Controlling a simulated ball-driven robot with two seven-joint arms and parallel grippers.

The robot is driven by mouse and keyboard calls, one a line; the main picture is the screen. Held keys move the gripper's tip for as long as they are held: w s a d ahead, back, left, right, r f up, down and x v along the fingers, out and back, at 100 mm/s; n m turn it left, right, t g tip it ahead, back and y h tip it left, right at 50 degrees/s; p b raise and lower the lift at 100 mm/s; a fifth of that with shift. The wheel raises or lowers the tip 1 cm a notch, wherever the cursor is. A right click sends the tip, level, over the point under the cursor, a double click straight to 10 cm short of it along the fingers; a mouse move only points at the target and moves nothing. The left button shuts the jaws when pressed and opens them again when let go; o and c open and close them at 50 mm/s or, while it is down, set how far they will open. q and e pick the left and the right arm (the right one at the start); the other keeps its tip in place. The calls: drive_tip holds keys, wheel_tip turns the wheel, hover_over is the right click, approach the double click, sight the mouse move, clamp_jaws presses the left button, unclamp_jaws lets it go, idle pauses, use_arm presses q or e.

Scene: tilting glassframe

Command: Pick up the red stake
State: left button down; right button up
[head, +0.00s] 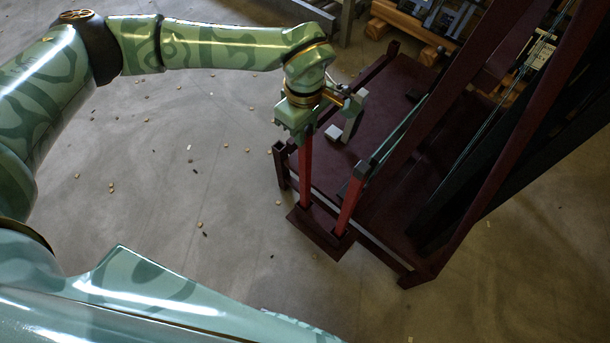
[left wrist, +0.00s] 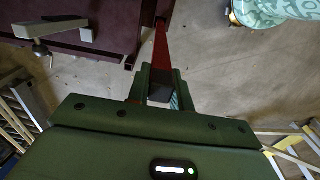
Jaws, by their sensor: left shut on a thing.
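My left gripper (head: 297,122) is shut on the upper end of a red stake (head: 305,170), which hangs or stands below it at the near left corner of a dark red frame. In the left wrist view the stake (left wrist: 161,52) runs away from between the fingers (left wrist: 155,88), its dark end showing between them. A second red stake (head: 348,205) with a dark top stands just to the right. Both lower ends meet a dark red plate (head: 318,236) in the head view. I cannot tell whether the held stake still sits in it. My right gripper is not in view.
The dark red frame (head: 402,272) has a flat platform and tall slanted beams at the right. A grey metal clamp (head: 354,115) stands close to the right of my left gripper. Small bits lie scattered on the concrete floor (head: 150,200), which is otherwise open at left.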

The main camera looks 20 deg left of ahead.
use_arm(q)
drive_tip(key=shift+r, duration=0.1)
